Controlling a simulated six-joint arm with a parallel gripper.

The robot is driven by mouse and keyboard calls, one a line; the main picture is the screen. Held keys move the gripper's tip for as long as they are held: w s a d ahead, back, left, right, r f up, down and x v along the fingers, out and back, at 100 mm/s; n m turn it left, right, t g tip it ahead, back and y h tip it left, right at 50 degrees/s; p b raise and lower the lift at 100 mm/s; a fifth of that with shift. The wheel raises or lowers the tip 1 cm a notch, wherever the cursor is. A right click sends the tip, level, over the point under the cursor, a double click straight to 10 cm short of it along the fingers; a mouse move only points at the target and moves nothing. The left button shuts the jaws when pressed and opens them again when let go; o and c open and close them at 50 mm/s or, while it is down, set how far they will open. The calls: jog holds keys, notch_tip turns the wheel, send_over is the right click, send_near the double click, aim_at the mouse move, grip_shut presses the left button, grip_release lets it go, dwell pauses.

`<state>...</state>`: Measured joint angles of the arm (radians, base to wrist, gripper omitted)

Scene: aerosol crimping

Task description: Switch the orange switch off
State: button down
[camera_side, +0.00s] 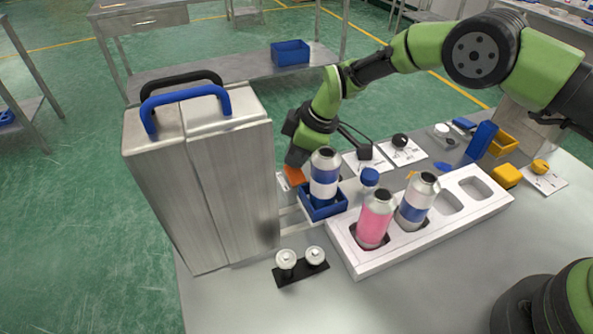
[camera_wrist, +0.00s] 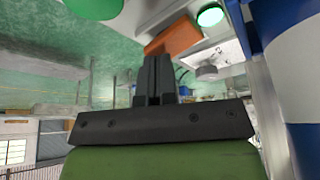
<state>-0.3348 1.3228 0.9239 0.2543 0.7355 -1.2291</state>
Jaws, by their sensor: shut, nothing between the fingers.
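The orange switch (camera_side: 294,175) shows in the side view beside the metal machine, just behind the blue holder. My gripper (camera_side: 296,158) comes down right above it, and the bottle partly blocks this spot. In the wrist view the orange switch (camera_wrist: 172,37) lies at the tips of my closed fingers (camera_wrist: 155,60). The fingers are together and hold nothing. They look very close to the switch, but I cannot tell whether they touch it. A lit green lamp (camera_wrist: 210,15) shows beside the switch.
A silver bottle with a blue band (camera_side: 324,177) stands in the blue holder (camera_side: 325,210), close beside my gripper. The metal machine (camera_side: 215,185) rises at the left. A white rack (camera_side: 433,232) holds a pink bottle (camera_side: 375,217) and another blue-banded bottle (camera_side: 417,200).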

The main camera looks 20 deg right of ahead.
jog(key=shift+f, duration=0.25)
dwell(0.4)
notch_tip(320, 180, up, 10)
dwell(1.1)
